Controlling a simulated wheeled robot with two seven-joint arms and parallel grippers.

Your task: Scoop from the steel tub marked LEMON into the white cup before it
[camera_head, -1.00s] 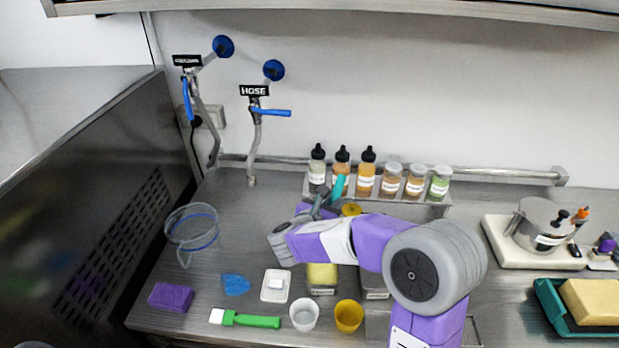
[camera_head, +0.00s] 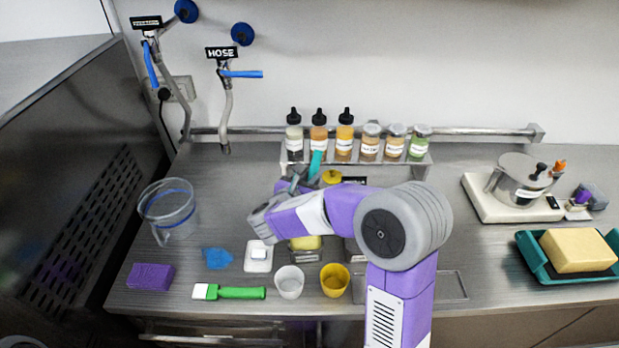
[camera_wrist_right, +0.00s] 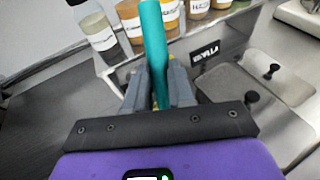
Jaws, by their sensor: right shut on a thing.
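My right gripper (camera_head: 300,182) is shut on a teal handle (camera_head: 316,164), in front of the bottle rack. The handle stands up between the fingers in the right wrist view (camera_wrist_right: 154,50); its lower end is hidden. The white cup (camera_head: 289,283) stands upright at the counter's front, left of a yellow cup (camera_head: 335,281). Behind the white cup is a steel tub with pale yellow contents (camera_head: 305,243), partly under my right arm. No LEMON mark is readable. My left gripper is not in view.
The bottle rack (camera_head: 415,160) holds several bottles and jars close behind the gripper. Steel lids (camera_wrist_right: 285,75) lie right in the wrist view.

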